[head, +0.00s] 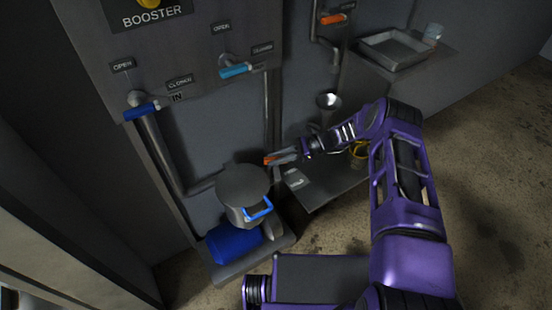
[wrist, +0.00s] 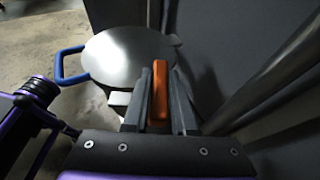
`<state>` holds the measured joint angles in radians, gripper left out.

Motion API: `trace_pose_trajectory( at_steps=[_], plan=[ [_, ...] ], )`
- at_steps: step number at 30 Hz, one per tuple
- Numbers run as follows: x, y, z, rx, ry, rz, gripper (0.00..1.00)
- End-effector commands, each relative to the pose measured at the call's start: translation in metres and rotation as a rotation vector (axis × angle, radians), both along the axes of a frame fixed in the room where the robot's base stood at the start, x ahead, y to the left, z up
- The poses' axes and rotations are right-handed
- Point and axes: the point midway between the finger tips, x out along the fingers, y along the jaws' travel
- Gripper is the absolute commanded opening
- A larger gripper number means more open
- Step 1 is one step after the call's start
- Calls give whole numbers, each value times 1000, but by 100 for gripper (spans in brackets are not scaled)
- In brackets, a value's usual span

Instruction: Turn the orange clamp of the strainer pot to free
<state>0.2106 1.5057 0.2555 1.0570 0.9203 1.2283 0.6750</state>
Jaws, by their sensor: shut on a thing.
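The strainer pot (head: 243,186) is a grey metal pot with a round flat lid and a blue handle at its front. It also shows in the wrist view (wrist: 128,55), with the blue handle on the left. The orange clamp (wrist: 160,92) is a short orange bar at the side of the pot. In the head view only a small orange part of the clamp (head: 269,160) shows, just right of the lid. My gripper (head: 279,158) is shut on the clamp, one finger on each side of it in the wrist view.
A blue motor body (head: 234,243) lies below the pot. A grey shelf (head: 325,184) stands to the right, under my forearm. Vertical pipes (head: 160,150) run close behind the pot. Blue valve handles (head: 142,111) and an orange one (head: 333,19) sit higher on the wall.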

Motion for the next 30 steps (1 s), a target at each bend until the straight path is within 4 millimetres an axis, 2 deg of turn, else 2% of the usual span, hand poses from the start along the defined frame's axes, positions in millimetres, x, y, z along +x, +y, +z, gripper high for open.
trace_pose_trajectory(
  at_steps=[13,30],
  plan=[
    [0,0,1,3,0,185,0],
    [0,1,2,6,0,218,0]
  ],
)
